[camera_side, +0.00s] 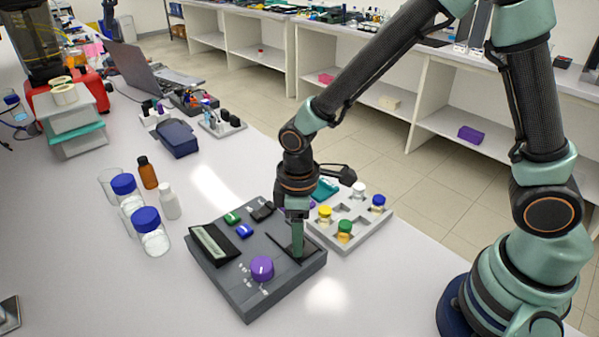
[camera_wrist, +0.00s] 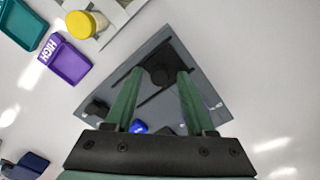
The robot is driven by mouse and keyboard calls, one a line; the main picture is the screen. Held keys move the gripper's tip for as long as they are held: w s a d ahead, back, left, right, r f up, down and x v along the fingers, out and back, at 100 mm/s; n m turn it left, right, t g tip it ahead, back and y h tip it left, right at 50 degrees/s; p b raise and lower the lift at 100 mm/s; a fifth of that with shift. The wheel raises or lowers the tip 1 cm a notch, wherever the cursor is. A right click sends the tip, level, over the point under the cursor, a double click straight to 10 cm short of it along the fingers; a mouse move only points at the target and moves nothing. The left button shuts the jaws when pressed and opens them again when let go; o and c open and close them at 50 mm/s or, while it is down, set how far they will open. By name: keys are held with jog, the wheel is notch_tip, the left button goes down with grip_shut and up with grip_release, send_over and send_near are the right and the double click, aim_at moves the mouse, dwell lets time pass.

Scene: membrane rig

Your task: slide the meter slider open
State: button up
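The meter is a grey box (camera_side: 254,295) on the white bench, with a purple knob (camera_side: 262,268), a pale display (camera_side: 211,243) and coloured buttons on top. My gripper (camera_side: 298,257) points down over the panel at the box's right side. In the wrist view its two green fingers (camera_wrist: 159,71) are apart, one on each side of the slider knob. I cannot tell whether they touch it.
A grey rack (camera_side: 350,246) with several capped vials stands just right of the meter. A purple tray marked HIGH (camera_wrist: 68,62) and a teal tray (camera_wrist: 20,25) lie nearby. Blue-capped bottles (camera_side: 150,238) stand to the left. The bench in front of the meter is clear.

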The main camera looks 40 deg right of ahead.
grip_shut()
dwell(1.2)
